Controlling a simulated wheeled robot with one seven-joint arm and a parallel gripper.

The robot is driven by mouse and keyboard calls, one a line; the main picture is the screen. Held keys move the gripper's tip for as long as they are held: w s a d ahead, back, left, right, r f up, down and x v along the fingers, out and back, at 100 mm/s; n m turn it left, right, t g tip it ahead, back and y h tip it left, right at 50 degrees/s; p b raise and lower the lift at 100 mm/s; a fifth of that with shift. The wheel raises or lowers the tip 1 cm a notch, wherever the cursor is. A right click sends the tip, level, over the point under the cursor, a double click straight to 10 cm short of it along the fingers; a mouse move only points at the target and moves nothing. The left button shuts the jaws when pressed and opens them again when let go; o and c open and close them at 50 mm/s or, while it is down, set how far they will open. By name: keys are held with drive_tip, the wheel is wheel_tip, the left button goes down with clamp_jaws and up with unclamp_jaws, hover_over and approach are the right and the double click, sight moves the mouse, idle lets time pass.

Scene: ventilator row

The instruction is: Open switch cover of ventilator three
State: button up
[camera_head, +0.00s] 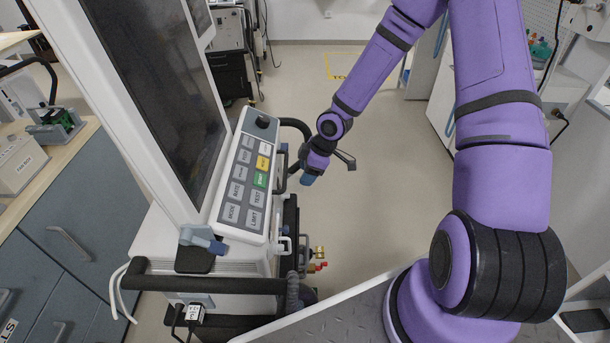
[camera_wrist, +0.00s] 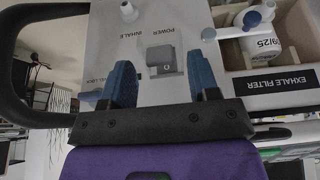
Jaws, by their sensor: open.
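A grey switch cover (camera_wrist: 160,60) sits on the white ventilator panel (camera_wrist: 185,20) in the wrist view, beside the upside-down word POWER. It looks closed; any switch under it is hidden. My gripper (camera_wrist: 160,66) is open, with one blue finger left and one right of the cover and a gap on each side. I cannot tell whether either finger touches it. In the head view my gripper (camera_head: 308,179) is at the right side of the ventilator (camera_head: 150,236), and the cover is hidden there. No ventilator number is readable.
A black handle (camera_wrist: 25,60) curves at the left of the wrist view. A bin labelled EXHALE FILTER (camera_wrist: 275,82) is at the right. In the head view, a button panel (camera_head: 248,183) faces up beside the screen (camera_head: 165,85). Open floor (camera_head: 370,220) lies to the right.

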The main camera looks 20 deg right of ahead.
drive_tip(key=shift+x, duration=0.85)
drive_tip(key=shift+c, duration=0.2)
drive_tip(key=c, duration=0.9)
drive_tip(key=shift+a+r+g+h, duration=0.1)
drive_tip(key=shift+r+g+h, duration=0.2)
drive_tip(key=shift+r+h, duration=0.25)
drive_tip(key=shift+f, duration=0.1)
drive_tip(key=o, duration=0.9)
drive_tip(key=shift+o, duration=0.2)
drive_tip(key=v, duration=1)
drive_tip(key=shift+r, duration=0.35)
